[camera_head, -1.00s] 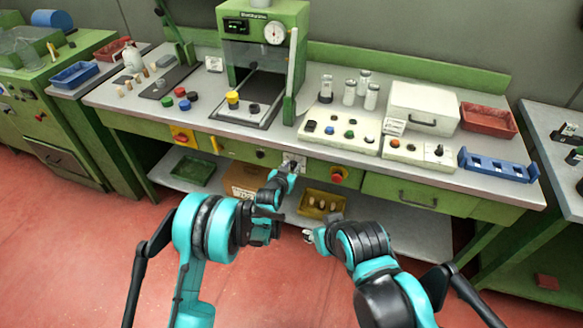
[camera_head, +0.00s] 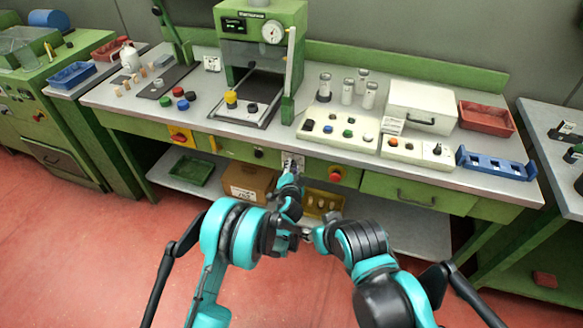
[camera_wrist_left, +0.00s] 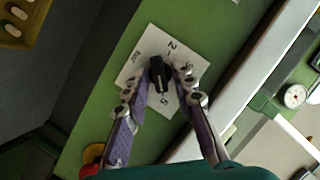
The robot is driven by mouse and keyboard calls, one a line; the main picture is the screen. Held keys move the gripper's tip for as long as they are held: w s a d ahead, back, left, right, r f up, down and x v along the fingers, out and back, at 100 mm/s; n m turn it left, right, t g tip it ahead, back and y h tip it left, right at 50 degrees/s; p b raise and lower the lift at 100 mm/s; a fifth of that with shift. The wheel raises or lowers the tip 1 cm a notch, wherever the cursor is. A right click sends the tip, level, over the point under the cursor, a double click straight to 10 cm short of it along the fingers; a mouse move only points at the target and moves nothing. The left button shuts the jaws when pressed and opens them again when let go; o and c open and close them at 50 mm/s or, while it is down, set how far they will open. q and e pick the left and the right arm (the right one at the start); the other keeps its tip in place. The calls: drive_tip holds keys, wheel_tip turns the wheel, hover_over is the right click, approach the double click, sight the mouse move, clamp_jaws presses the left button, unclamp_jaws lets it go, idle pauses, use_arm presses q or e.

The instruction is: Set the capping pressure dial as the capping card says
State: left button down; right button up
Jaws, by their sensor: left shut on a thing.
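The dial's black knob (camera_wrist_left: 158,73) sits on a white plate (camera_wrist_left: 134,68) with dark numerals, on the bench's green front. In the head view the plate (camera_head: 293,157) is partly covered by my left gripper (camera_head: 290,168). In the left wrist view the left gripper (camera_wrist_left: 163,76) has its two fingers on either side of the knob, shut on it. The numerals are only partly readable and the pointer's setting is unclear. My right gripper (camera_head: 312,232) is low in front of the bench, apart from the dial, its fingers not clear. Small white cards (camera_head: 212,63) (camera_head: 392,125) show unreadable print.
The green press (camera_head: 262,40) stands above. A yellow bin (camera_head: 322,203) and cardboard box (camera_head: 248,184) are on the shelf below.

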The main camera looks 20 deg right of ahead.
use_arm(q)
drive_tip(key=shift+m+t, duration=0.3)
drive_tip(key=shift+m, duration=0.1)
drive_tip(key=c, duration=1.6)
unclamp_jaws()
drive_tip(key=shift+o, duration=0.2)
drive_tip(key=shift+s, duration=0.15)
drive_tip(key=v, duration=1.1)
drive_tip(key=shift+s, duration=0.35)
drive_tip(key=shift+r, duration=0.1)
